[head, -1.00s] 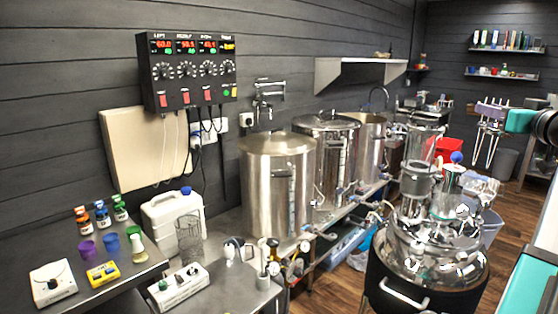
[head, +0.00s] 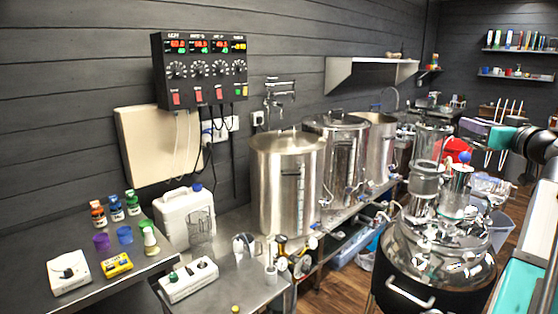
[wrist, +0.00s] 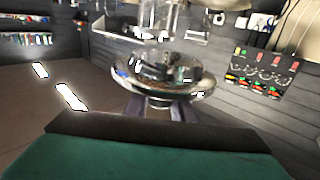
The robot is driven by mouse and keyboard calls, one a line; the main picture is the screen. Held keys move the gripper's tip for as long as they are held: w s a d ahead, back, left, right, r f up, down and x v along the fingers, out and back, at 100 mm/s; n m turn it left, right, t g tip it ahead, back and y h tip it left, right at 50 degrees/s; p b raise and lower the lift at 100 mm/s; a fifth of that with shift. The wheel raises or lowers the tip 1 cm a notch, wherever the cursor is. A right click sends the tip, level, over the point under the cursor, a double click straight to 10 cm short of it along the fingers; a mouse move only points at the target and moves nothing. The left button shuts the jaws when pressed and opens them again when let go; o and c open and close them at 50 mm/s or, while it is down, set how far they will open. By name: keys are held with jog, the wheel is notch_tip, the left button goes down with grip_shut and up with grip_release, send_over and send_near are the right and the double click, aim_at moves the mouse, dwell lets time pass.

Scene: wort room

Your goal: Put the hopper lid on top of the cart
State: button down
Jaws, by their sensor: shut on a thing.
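The wrist picture is blurred and upside down, so the exact grip is unclear. A low steel surface (head: 240,290) in the foreground may be the cart; I cannot tell for sure.
The domed steel kettle (head: 440,250) with glassware stands at right. Several steel vessels (head: 287,185) line the wall. A dark bench (head: 55,230) with small bottles is at left. Wood floor shows between.

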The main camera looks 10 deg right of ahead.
jog(key=w+a+f+n+y, duration=0.25)
jog(key=w+a+f, duration=0.35)
jog(key=a+f, duration=0.3)
jog(key=w+a+f+n+y, duration=0.1)
jog(key=w+a+f+y, duration=0.2)
jog(key=w+a+f, duration=0.55)
jog(key=w+a+f+n+y, duration=0.25)
jog(key=a+f, duration=0.25)
jog(key=f, duration=0.8)
jog(key=s+a+f+n+g+y, duration=0.1)
jog(key=a+f+n+g+y, duration=0.15)
jog(key=a+f, duration=0.55)
jog(key=a+f+n+g+y, duration=0.15)
jog(key=a+f+y, duration=0.35)
jog(key=a, duration=0.6)
jog(key=s+a+f+n+g+y, duration=0.1)
jog(key=s+a+f+n+g, duration=0.1)
jog(key=s+a, duration=0.4)
jog(key=shift+s+a+f+g+y, duration=0.4)
jog(key=shift+a+f+g, duration=0.25)
jog(key=shift+a, duration=0.65)
